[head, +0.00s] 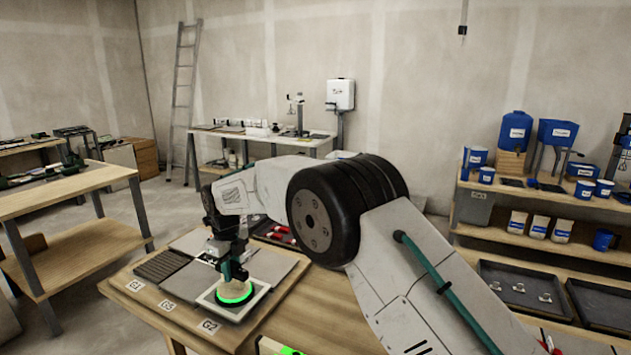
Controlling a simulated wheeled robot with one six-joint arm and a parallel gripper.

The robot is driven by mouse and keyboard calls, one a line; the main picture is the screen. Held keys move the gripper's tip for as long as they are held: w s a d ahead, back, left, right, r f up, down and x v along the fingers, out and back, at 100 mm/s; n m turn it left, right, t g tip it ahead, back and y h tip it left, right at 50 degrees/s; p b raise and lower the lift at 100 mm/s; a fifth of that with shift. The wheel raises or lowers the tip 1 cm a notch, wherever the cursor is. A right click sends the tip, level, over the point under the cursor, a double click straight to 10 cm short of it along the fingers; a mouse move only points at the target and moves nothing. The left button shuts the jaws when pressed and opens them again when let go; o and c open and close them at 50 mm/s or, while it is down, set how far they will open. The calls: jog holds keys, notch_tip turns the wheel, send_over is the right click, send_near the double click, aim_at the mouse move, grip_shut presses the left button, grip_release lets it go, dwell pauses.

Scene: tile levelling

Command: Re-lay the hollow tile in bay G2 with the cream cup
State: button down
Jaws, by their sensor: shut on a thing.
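My gripper (229,267) points down over bay G2 at the front of the near bench. It is shut on the cream cup (235,286), whose pale body shows just below the fingers. A bright green ring surrounds the cup's base. The cup stands about upright over the tile (258,290) in bay G2; I cannot tell whether it touches the tile. The tile is a pale square, with its corners showing around the ring. The G2 label (209,326) lies in front of it. The fingers and arm hide part of the cup and tile.
A dark ribbed tile (161,266) lies by label G1 (136,286), with label G5 (167,305) beside it. Grey tiles (193,241) lie behind. A dark tray (274,231) with red-handled tools is close behind the bay.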

jog(key=shift+f, duration=0.5)
dwell(0.6)
jog(key=c, duration=1.2)
grip_release()
